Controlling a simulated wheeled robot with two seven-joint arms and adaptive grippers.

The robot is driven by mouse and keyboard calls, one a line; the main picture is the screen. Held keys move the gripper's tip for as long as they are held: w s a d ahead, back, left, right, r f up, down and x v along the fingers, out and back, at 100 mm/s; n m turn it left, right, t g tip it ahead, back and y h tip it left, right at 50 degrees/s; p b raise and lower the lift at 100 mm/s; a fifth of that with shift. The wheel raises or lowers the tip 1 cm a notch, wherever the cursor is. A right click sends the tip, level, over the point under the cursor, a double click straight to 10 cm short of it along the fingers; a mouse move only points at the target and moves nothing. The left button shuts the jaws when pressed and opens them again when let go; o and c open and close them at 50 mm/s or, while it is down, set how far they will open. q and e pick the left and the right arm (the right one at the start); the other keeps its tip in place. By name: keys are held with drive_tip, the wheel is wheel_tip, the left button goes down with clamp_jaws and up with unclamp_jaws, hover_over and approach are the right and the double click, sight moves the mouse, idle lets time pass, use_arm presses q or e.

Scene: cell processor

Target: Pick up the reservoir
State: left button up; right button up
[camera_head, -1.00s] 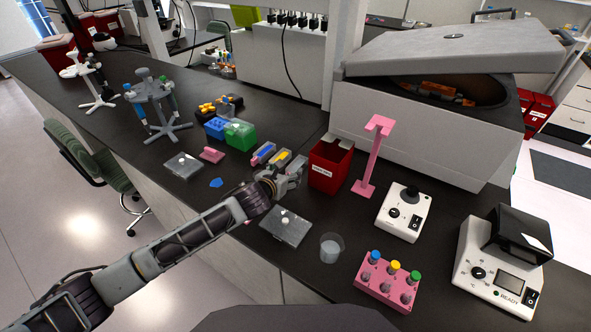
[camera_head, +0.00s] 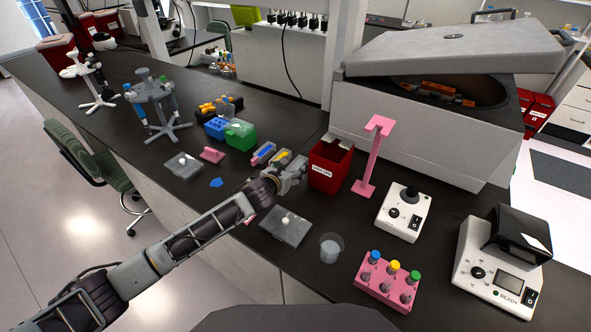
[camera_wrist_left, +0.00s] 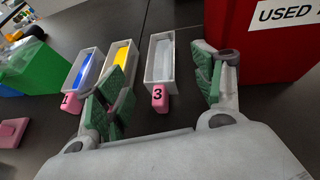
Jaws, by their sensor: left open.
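Three narrow open reservoirs stand side by side on the black bench. The blue one (camera_head: 262,153) also shows in the left wrist view (camera_wrist_left: 86,70). The yellow one (camera_head: 281,157) is in the middle, and it shows in the wrist view too (camera_wrist_left: 122,58). The third, with pale contents (camera_wrist_left: 162,60), has a pink tab marked 3 and is mostly hidden by my gripper in the head view. My left gripper (camera_head: 293,171) is open and empty. In the wrist view its fingers (camera_wrist_left: 160,88) appear on either side of reservoir 3, not visibly touching it.
A red used-tips box (camera_head: 330,166) stands just right of my left gripper. A green box (camera_head: 239,136) is to the left of the reservoirs. A grey plate with a white knob (camera_head: 286,227) and a clear beaker (camera_head: 331,247) lie nearer.

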sight(298, 163)
use_arm(q)
drive_tip(key=shift+x, duration=2.2)
drive_tip(key=shift+c, duration=0.9)
drive_tip(key=c, duration=1.1)
drive_tip(key=shift+r, duration=5)
